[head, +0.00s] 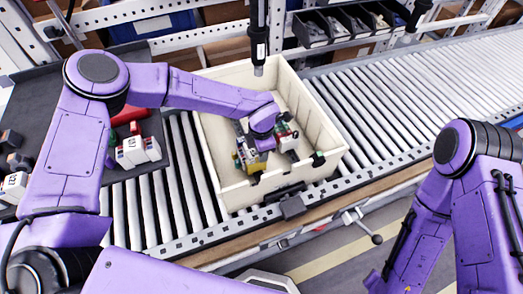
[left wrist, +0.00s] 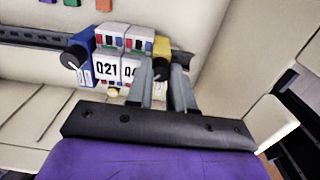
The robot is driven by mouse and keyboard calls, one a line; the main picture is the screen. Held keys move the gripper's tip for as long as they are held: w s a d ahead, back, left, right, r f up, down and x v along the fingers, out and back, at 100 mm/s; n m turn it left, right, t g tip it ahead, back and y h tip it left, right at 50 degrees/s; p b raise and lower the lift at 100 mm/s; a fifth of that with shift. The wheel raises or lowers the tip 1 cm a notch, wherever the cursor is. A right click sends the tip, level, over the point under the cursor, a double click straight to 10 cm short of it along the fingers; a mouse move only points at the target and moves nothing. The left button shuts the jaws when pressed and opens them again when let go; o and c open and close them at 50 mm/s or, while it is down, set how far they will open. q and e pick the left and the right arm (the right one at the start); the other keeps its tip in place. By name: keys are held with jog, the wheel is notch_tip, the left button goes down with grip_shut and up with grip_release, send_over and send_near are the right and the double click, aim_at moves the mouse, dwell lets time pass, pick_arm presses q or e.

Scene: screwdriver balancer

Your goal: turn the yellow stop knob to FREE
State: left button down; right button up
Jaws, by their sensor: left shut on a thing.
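My left gripper (head: 262,148) reaches down into the cream tote (head: 211,135) on the conveyor. In the left wrist view its two grey fingers (left wrist: 163,88) are close together, around or against a yellow part (left wrist: 162,47) with a dark round end. I cannot tell whether this yellow part is the stop knob, and no FREE mark is legible. White-faced modules (left wrist: 122,66) with numbers, one reading 021, stand just left of the fingers. A blue part (left wrist: 83,50) with a black round knob is at their left end. My right gripper is out of the picture.
A black hanging tool (head: 259,38) comes down over the tote's back. Rollers (head: 420,90) run clear to the right. A dark tray (head: 45,110) with numbered blocks (head: 138,150) lies at left. Small-parts bins (head: 345,22) stand behind. A lever with a ball (head: 376,239) juts from the front rail.

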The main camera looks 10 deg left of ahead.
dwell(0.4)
pick_arm(q)
jog(key=c, duration=1)
grip_release()
jog(key=shift+r+b, duration=1.4)
jog(key=shift+r, duration=3.85)
jog(key=shift+d, duration=0.1)
